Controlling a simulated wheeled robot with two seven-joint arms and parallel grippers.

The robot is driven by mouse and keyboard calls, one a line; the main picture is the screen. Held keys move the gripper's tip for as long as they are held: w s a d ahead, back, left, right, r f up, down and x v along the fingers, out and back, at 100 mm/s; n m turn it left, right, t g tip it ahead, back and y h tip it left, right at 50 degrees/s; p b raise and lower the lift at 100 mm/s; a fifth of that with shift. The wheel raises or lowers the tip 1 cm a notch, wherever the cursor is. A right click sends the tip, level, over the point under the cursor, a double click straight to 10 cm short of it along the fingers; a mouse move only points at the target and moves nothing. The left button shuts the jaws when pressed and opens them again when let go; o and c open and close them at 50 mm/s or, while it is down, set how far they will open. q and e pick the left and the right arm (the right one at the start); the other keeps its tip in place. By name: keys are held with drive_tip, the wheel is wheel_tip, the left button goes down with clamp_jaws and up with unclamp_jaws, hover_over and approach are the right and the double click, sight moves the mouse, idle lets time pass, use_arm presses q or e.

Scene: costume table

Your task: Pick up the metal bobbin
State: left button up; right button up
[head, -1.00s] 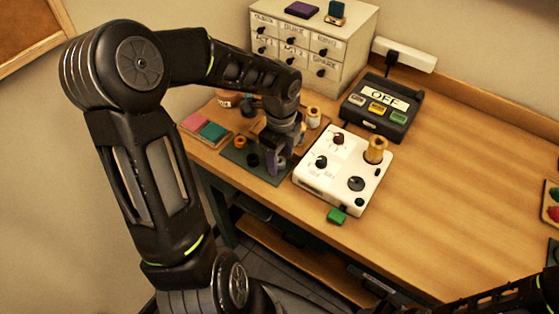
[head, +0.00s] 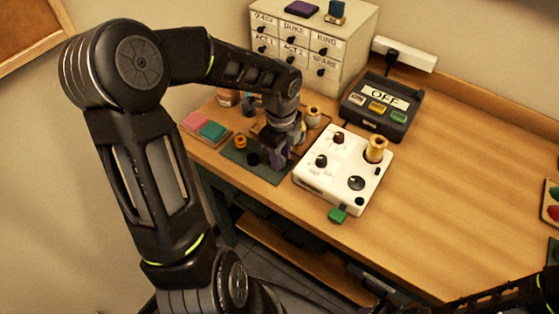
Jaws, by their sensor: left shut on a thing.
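My left gripper (head: 279,161) points down over the right part of a dark green mat (head: 275,176) near the table's front left edge. It is shut on a small greyish thing between its fingertips, which I take to be the metal bobbin; the fingers hide most of it. I cannot tell whether it touches the mat. An orange bobbin (head: 240,142) and a black bobbin (head: 252,159) stand on the mat left of the gripper.
A white control box (head: 343,172) with knobs and a gold spool (head: 376,149) stands close right of the gripper. Behind are a dark "OFF" box (head: 377,106) and a labelled drawer cabinet (head: 312,42). Pink and teal pads (head: 204,128) lie left. The table's right middle is clear.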

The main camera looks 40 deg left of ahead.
use_arm(q)
clamp_jaws()
wheel_tip(320, 180, up, 10)
drive_tip(key=shift+b, duration=0.45)
idle(0.6)
